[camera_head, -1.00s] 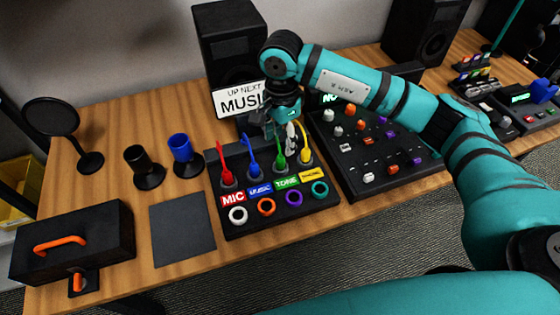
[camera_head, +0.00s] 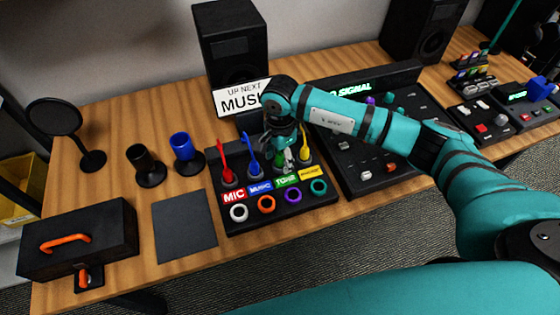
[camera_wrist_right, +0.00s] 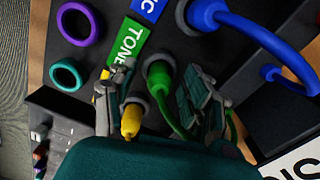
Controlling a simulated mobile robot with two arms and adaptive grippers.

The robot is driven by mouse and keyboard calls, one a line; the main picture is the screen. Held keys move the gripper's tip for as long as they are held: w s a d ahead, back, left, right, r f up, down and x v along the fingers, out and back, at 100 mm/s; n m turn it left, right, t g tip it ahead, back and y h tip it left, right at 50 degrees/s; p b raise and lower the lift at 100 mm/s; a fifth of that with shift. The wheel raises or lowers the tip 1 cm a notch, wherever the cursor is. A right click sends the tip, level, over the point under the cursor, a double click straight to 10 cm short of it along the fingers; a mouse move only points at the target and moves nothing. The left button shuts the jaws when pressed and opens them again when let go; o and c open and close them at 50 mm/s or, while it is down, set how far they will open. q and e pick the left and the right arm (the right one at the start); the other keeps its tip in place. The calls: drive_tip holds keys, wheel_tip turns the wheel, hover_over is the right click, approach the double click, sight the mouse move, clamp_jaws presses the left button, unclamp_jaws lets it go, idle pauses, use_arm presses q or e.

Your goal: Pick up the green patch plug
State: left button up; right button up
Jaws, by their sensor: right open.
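The green patch plug (camera_wrist_right: 160,76) stands in the black patch panel (camera_head: 228,214) behind the green TONE label (camera_head: 286,180), with its green cable bending away. My right gripper (camera_wrist_right: 157,82) is open and pointed down, one finger on each side of the green plug. In the head view, my right gripper (camera_head: 284,160) hides most of that plug. The yellow plug (camera_head: 305,147) is close beside one finger; in the wrist view it (camera_wrist_right: 130,121) sits near the left finger. I cannot tell whether they touch. My left gripper is not in view.
The blue plug (camera_head: 253,157) and red plug (camera_head: 226,162) stand to the left in the panel. Several coloured ring sockets line its front, including a purple one (camera_head: 293,195). A mixer (camera_head: 350,185) lies close on the right, a speaker (camera_head: 233,55) behind. A dark mat (camera_head: 184,225) lies left.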

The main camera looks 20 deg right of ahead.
clamp_jaws()
drive_tip(key=shift+r, duration=0.1)
